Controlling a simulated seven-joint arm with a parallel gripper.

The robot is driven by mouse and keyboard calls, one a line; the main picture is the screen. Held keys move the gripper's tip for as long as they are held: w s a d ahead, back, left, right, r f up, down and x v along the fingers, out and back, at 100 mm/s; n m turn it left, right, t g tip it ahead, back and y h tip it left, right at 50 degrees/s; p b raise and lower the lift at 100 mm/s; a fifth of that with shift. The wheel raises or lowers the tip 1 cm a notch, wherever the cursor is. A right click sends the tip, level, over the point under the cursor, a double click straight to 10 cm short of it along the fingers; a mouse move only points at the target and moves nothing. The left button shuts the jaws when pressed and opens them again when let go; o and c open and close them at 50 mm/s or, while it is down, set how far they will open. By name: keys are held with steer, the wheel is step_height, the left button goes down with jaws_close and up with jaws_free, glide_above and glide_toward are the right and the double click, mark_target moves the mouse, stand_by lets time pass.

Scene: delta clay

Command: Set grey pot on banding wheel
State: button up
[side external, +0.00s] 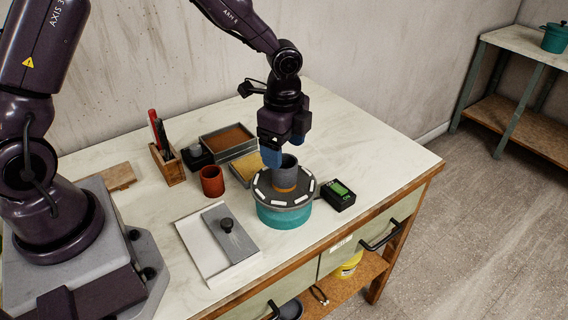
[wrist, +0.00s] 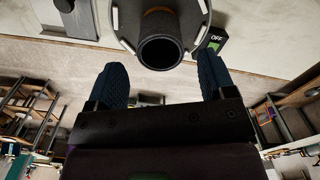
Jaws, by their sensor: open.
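The grey pot (side external: 287,170), with a brown band, stands upright on the banding wheel (side external: 268,207). The wheel has a dark top with white marks and a teal base. In the wrist view the pot (wrist: 160,48) shows its dark open mouth, and part of the wheel's top (wrist: 126,22) shows around it. My gripper (side external: 273,155) is open, just above and at the left of the pot in the side view. Its blue fingers are spread in the wrist view, with the pot beyond their tips and nothing held. Part of the pot is hidden by a finger in the side view.
A black box with a green face (side external: 338,195) is close at the wheel's right. A red-brown cup (side external: 212,181), two trays (side external: 228,141) and a tool holder (side external: 167,165) stand at the left and behind. A white tray with a grey slab (side external: 230,234) lies in front.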

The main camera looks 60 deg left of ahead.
steer(key=s+a+r+n+t+y, duration=0.1)
steer(key=s+r+n, duration=0.25)
steer(key=r, duration=0.45)
steer(key=s+a+r+n+t, duration=0.1)
steer(key=s+r+n, duration=0.1)
steer(key=s+r, duration=0.35)
steer(key=s+r+n+t+h, duration=0.1)
steer(key=s+r+n+t, duration=0.2)
steer(key=s+r+n, duration=0.3)
steer(key=s+n, duration=0.2)
steer(key=s, duration=0.2)
steer(key=shift+s+a+r+t, duration=0.2)
steer(key=shift+a+t, duration=0.05)
steer(key=shift+t, duration=0.05)
stand_by(0.8)
